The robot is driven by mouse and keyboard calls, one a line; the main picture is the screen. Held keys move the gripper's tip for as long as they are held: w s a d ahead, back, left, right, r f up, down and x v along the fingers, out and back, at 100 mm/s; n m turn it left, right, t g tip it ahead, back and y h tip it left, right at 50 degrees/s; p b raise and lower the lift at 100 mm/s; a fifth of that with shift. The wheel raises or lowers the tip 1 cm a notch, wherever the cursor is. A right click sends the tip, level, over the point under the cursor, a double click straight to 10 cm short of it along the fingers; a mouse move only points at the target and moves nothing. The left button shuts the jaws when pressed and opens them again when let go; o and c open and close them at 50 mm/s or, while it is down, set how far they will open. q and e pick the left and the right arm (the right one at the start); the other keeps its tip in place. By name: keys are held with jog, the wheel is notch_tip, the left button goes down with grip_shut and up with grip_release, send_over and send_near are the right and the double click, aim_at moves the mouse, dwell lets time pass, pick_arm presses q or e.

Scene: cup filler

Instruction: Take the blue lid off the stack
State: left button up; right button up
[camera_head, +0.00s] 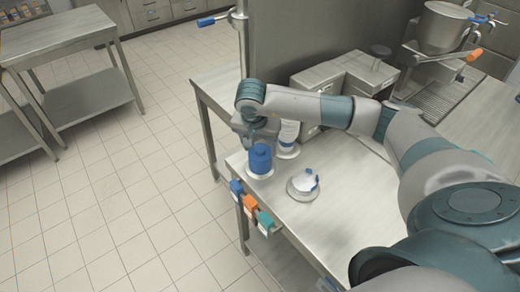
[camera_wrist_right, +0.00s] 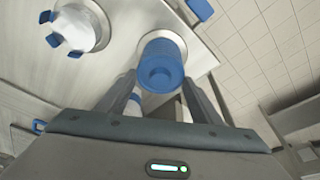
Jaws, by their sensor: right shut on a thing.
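The stack of blue lids (camera_head: 260,160) stands on a round pale base at the far left corner of the steel table. It also shows in the right wrist view (camera_wrist_right: 161,50), from above. My right gripper (camera_head: 256,138) is at the top of this stack. In the wrist view its two fingers (camera_wrist_right: 160,82) lie on either side of the top blue lid (camera_wrist_right: 160,74) and are shut on it. I cannot tell whether the lid is lifted clear of the stack. My left gripper is out of view.
A white stack (camera_head: 290,132) on a round base stands just behind the lids. A round holder (camera_head: 303,187) with a white cup and blue tabs is to the right. Blue, orange and teal blocks (camera_head: 250,204) line the table's left edge. Bare table (camera_head: 335,215) lies nearer.

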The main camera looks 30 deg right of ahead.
aim_at(260, 151)
notch_tip(260, 151, up, 10)
jog(key=b, duration=0.4)
dwell(0.6)
